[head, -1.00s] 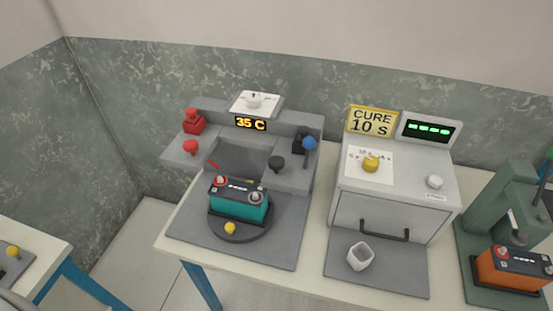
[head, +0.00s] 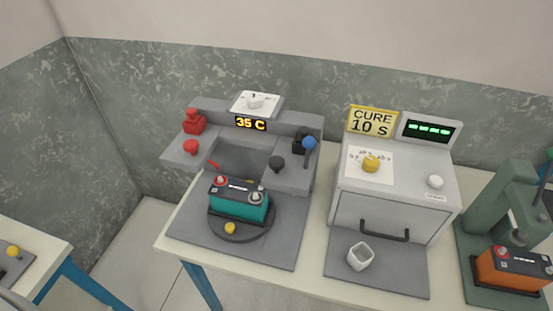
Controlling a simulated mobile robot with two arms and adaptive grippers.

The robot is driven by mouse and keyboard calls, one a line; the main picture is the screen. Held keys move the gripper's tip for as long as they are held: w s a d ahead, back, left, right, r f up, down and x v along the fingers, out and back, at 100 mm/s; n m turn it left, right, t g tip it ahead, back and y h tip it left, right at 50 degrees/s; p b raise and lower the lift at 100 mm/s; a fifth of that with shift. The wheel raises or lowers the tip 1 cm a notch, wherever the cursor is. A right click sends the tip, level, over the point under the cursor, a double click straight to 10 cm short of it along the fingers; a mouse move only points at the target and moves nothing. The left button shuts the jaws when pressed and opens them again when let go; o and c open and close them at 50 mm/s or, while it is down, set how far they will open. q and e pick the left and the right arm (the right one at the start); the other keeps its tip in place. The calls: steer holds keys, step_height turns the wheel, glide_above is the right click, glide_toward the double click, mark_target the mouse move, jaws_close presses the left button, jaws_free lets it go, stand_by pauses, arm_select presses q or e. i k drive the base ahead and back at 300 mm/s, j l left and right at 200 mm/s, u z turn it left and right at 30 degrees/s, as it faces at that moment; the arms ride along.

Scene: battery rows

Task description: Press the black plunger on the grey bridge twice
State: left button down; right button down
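The grey bridge (head: 299,124) stands on the table in the head view, behind a teal battery, with an orange "35 C" display on its front. The teal battery (head: 239,205) rests on a dark round turntable (head: 240,234) in front of the bridge. Neither of my grippers is in view, and nothing touches the plunger.
A grey oven (head: 384,212) with a handle stands to the right.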

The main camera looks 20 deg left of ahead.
mark_target(275, 164)
steer(key=l+u, duration=0.2)
steer(key=l, duration=0.25)
steer(key=k+l+u, duration=0.25)
steer(key=l, duration=0.2)
steer(key=l+u, duration=0.2)
steer(key=l, duration=0.25)
steer(key=k, duration=0.05)
